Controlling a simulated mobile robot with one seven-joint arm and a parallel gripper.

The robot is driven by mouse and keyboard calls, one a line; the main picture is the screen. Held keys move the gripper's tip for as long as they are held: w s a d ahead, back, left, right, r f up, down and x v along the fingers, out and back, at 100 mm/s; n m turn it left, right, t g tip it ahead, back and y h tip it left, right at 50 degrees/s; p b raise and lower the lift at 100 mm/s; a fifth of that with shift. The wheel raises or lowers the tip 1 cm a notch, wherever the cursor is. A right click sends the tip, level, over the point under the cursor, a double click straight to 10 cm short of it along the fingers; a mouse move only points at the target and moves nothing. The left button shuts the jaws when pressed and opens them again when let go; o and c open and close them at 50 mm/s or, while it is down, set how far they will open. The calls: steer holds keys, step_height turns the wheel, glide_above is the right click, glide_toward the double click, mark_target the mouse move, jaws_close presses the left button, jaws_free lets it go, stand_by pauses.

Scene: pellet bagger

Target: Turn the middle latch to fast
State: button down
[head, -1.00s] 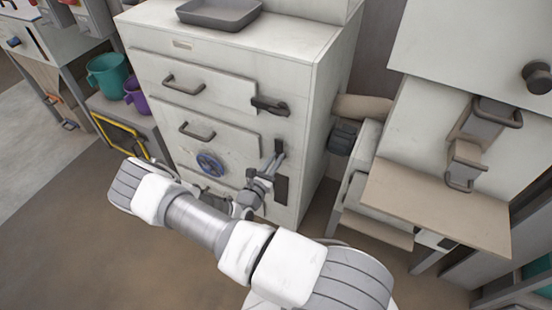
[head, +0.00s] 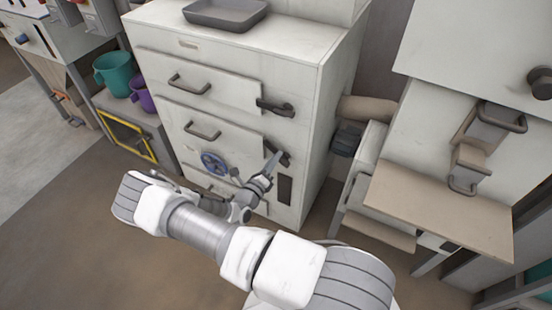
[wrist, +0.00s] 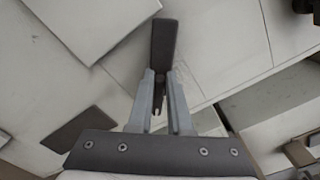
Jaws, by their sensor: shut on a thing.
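The middle latch (head: 285,157) is a dark bar on the front of the white cabinet, beside the right end of the second door. It sits tilted, between upright and level. In the wrist view the dark bar (wrist: 164,42) stands between the fingers of my gripper (wrist: 160,82), which is shut on it. In the head view my gripper (head: 274,162) reaches the latch from the front and hides part of it. The upper latch (head: 275,107) lies nearly level across its door's edge. A lower dark upright bar (head: 285,190) is below the middle latch.
A blue handwheel (head: 214,162) is left of my gripper. A grey tray (head: 226,14) is on the cabinet top. A brown-topped bench (head: 440,208) stands to the right. Teal (head: 113,74) and purple (head: 140,92) jugs are at left.

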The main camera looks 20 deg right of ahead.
steer(key=shift+w+a+f+n+b, duration=0.1)
steer(key=shift+f+n+b, duration=0.15)
steer(key=shift+n, duration=1.05)
steer(key=shift+w+a+f+n+b, duration=0.15)
steer(key=shift+f+n, duration=0.15)
steer(key=shift+n, duration=1)
steer(key=shift+s+d+f+n+b, duration=0.1)
steer(key=shift+f+n+b, duration=0.15)
steer(key=shift+n, duration=1.05)
steer(key=shift+f, duration=0.1)
steer(key=c, duration=0.8)
jaws_free()
steer(key=shift+c, duration=0.2)
steer(key=shift+a, duration=0.1)
steer(key=p+v, duration=0.2)
steer(key=v, duration=1.5)
steer(key=shift+a, duration=0.15)
